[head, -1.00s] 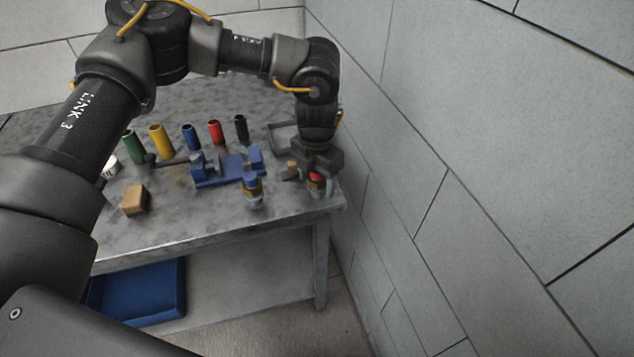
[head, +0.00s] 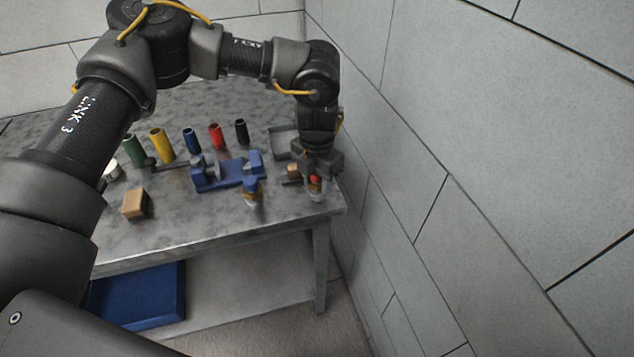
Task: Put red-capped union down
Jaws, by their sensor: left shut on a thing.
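The red-capped union (head: 316,183) is at the right front corner of the grey metal table (head: 200,232), close to the wall. My left gripper (head: 314,176) points down over it and is shut on it; the fingers hide part of it. The union looks upright, with its lower part near the tabletop; I cannot tell whether it touches. A blue-capped union (head: 252,190) stands to its left, in front of the blue vise-like fixture (head: 228,174). My right gripper is not in view.
Green (head: 134,149), yellow (head: 161,145), blue (head: 192,140), red (head: 216,136) and black (head: 241,132) cylinders stand behind. A grey tray (head: 284,142) is behind my gripper. A tan block (head: 134,204) lies left. The front middle of the table is clear.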

